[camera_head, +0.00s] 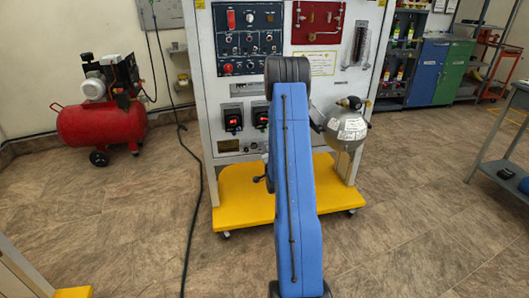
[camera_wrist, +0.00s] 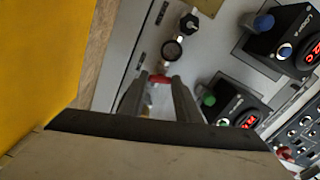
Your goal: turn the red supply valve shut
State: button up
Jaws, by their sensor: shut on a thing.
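The red supply valve (camera_wrist: 159,77) shows in the wrist view as a small red handle on the grey panel, partly covered by the fingers. My gripper (camera_wrist: 160,84) is shut on it, with one dark finger on each side. How far the handle is turned cannot be told. In the head view the blue arm stands in front of the trainer panel (camera_head: 229,104) and hides the valve and the fingers.
A round black-rimmed gauge or knob (camera_wrist: 172,50) sits just beyond the fingers. Boxes with blue (camera_wrist: 264,22) and green (camera_wrist: 209,99) knobs and red displays are to the right. A silver tank (camera_head: 345,130) hangs right of the arm. A yellow base (camera_head: 243,205) juts out below.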

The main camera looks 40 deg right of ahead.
jog(key=shift+m, duration=1.7)
jog(key=shift+f, duration=0.1)
jog(key=o, duration=1)
jog(key=shift+o, duration=0.2)
jog(key=shift+s, duration=0.1)
